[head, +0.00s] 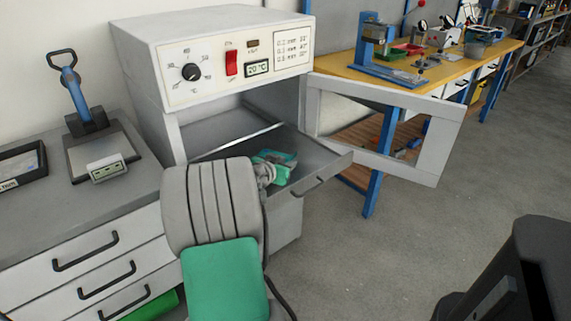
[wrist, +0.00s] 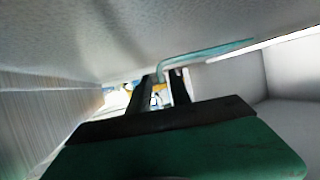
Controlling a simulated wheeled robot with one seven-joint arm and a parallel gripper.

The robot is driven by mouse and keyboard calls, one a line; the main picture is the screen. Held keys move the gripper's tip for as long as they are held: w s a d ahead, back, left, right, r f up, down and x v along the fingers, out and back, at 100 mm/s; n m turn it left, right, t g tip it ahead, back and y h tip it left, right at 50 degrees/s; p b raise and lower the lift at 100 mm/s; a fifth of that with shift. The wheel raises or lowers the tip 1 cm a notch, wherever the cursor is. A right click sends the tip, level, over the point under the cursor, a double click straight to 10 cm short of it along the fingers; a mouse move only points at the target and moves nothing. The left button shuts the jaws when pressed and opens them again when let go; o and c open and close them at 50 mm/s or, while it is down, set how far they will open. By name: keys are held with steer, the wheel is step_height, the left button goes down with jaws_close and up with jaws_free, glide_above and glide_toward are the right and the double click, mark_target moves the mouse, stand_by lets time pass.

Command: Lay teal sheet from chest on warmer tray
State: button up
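The warmer (head: 225,60) is a white cabinet with a dial, a red switch and a small display. Its grey tray (head: 328,160) is pulled out at the front. My gripper (wrist: 164,92) is low over the tray. The thin teal sheet (wrist: 210,51) shows edge-on in the wrist view, close along a grey surface, with its near end bent between my fingers. A gap shows between the fingers, and the sheet does not fill it. In the head view my arm hides much of the tray, and teal and green patches overlap at the hand.
The warmer's framed door (head: 440,140) stands open to the right. A grey bench with white drawers (head: 85,260) is at left, carrying a blue-handled press (head: 75,95) and a dark bin (head: 22,165). A yellow workbench (head: 350,65) stands behind. The floor (head: 390,235) at right is mostly clear.

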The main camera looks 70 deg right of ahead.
steer(key=shift+r, duration=0.25)
steer(key=p+v, duration=0.1)
steer(key=v, duration=1.1)
steer(key=shift+s+f+p, duration=0.1)
steer(key=shift+p, duration=0.3)
